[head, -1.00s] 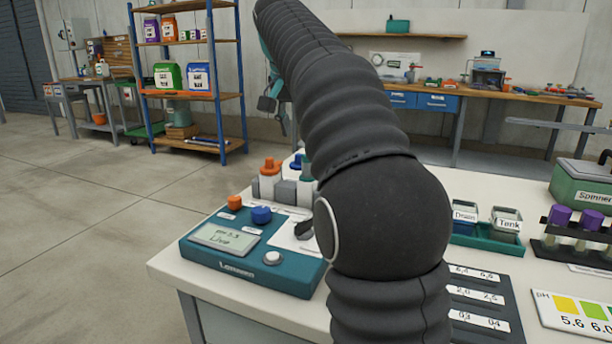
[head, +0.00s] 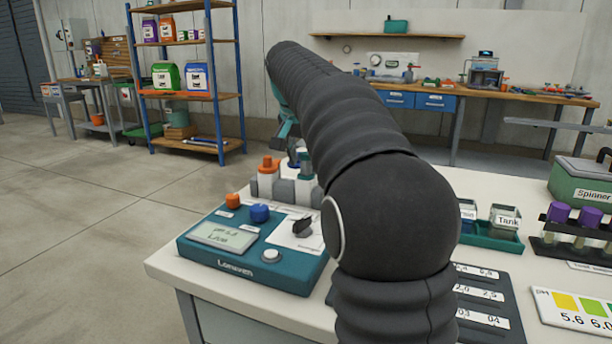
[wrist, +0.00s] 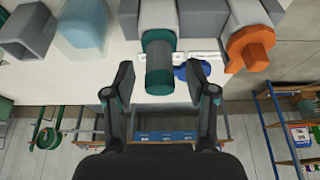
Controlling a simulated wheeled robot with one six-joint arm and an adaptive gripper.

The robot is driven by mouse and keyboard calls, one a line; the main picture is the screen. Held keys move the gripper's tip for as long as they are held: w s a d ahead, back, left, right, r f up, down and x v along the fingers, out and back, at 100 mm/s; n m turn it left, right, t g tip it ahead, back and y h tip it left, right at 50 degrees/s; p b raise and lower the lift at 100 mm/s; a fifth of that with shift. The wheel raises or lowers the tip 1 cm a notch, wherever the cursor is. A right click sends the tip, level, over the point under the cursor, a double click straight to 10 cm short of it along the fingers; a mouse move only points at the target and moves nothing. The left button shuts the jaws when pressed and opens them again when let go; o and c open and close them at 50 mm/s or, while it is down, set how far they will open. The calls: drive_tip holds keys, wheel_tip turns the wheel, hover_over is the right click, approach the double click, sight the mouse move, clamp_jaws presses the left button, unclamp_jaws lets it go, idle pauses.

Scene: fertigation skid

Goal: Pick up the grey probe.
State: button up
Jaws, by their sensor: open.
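The grey probe (wrist: 159,72) shows in the wrist view as a grey cylinder with teal bands, seen from above. It stands in a row with an orange-capped piece (wrist: 248,45). My gripper (wrist: 162,80) is open. Its two dark fingers are on the left and right of the probe's upper end, with a gap visible on both sides. In the head view my arm hides most of the gripper and much of the probe; a teal-topped piece (head: 305,160) shows beside the arm, next to the orange-capped one (head: 268,166).
A teal meter (head: 240,250) with a display and knobs stands in front of the row. Teal tray cups (head: 505,217) and a rack with purple-capped tubes (head: 575,225) are at right. A blue piece (wrist: 190,70) is close to the right finger.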

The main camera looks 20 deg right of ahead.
drive_tip(key=shift+c, duration=0.2)
clamp_jaws()
drive_tip(key=shift+r, duration=0.15)
